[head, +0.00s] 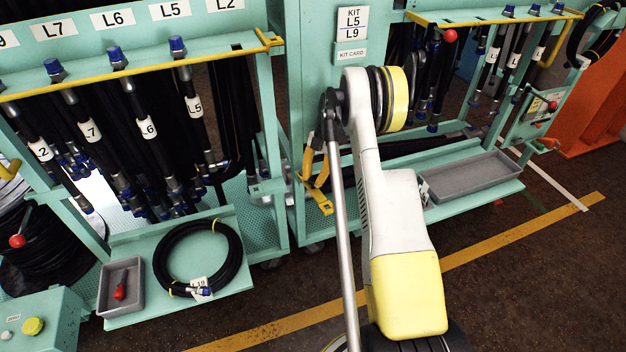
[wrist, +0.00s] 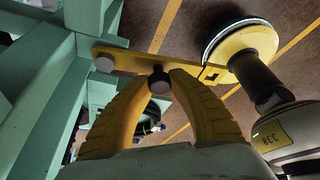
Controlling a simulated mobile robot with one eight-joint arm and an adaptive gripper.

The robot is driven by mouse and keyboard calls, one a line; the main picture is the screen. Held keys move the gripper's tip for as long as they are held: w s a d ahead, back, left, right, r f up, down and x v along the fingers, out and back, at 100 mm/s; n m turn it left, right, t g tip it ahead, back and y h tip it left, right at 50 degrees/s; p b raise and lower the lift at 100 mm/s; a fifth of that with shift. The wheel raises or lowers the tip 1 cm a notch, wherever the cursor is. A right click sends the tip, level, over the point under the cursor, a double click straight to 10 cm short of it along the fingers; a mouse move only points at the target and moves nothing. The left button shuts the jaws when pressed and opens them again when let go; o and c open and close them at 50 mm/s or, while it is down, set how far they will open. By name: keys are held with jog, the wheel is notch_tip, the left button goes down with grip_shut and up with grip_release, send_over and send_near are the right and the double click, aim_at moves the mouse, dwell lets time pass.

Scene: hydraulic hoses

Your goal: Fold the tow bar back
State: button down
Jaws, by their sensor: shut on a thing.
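The tow bar (wrist: 130,62) is a flat yellow bar in the wrist view. Its left end meets the green frame at a round grey bolt head, and its right end has a square hole. My gripper (wrist: 160,82) has its two ribbed yellow fingers shut on the dark round knob (wrist: 158,76) of the bar. In the head view my gripper (head: 317,178) is low at the left side of the middle cart, partly hidden by my arm. A yellow piece that looks like the bar's end (head: 325,207) shows just below it.
The green hose cart (head: 270,225) stands left of my gripper, with a tray holding a coiled hose (head: 198,258). The middle cart carries a grey bin (head: 484,182) on its right shelf. Floor with a yellow line (head: 530,231) is open in front.

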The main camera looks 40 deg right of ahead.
jog(key=shift+s+f, duration=0.1)
jog(key=shift+s, duration=0.05)
jog(key=c, duration=1.1)
grip_release()
jog(key=shift+d, duration=0.1)
jog(key=shift+c, duration=0.2)
jog(key=v, duration=0.7)
jog(key=shift+r, duration=0.3)
jog(key=shift+d, duration=0.1)
